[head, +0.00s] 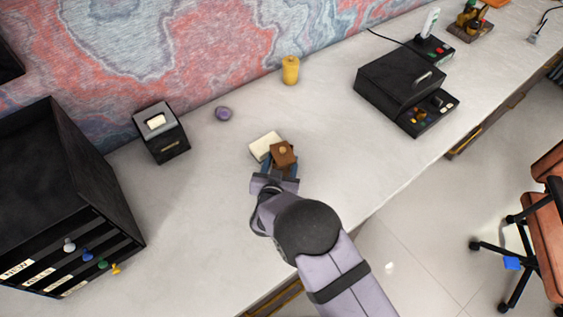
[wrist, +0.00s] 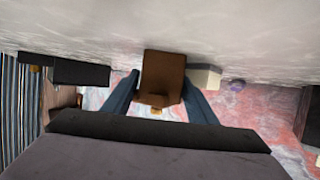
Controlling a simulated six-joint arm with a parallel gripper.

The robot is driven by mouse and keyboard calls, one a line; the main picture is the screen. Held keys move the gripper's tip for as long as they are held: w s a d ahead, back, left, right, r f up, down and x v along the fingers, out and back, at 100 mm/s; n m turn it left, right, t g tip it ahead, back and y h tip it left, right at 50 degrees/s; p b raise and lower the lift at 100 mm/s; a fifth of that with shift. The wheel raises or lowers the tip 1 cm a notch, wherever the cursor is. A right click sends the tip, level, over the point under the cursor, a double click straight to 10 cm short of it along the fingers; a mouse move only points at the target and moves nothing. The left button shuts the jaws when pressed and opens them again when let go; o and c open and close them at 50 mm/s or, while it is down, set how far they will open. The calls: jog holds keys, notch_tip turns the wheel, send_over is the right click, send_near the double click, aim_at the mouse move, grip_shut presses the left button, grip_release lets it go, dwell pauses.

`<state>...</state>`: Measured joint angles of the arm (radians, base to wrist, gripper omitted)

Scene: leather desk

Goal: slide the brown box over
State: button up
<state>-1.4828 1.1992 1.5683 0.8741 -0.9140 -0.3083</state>
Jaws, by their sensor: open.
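The brown box (head: 284,157), with a small lighter knob on it, stands on the pale desk just beyond my gripper (head: 280,165). In the wrist view the brown box (wrist: 163,75) sits between the two blue fingers of my gripper (wrist: 160,88). The fingers are open, one on each side of it. I cannot tell whether either finger touches it. The box's lower part is partly hidden by my gripper in the head view.
A cream block (head: 264,145) lies close beside the brown box, behind and left. A purple round thing (head: 223,113), a yellow canister (head: 290,70) and a black dispenser (head: 161,133) stand farther back. A black case (head: 400,80) is at right. Desk between is clear.

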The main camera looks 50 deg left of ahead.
jog(key=c, duration=1)
jog(key=shift+o, duration=0.2)
jog(key=shift+s+a+b, duration=0.4)
jog(key=shift+s+a, duration=0.05)
jog(key=shift+a, duration=0.1)
jog(key=o, duration=1.3)
jog(key=shift+b+v, duration=0.75)
jog(key=shift+v, duration=2.95)
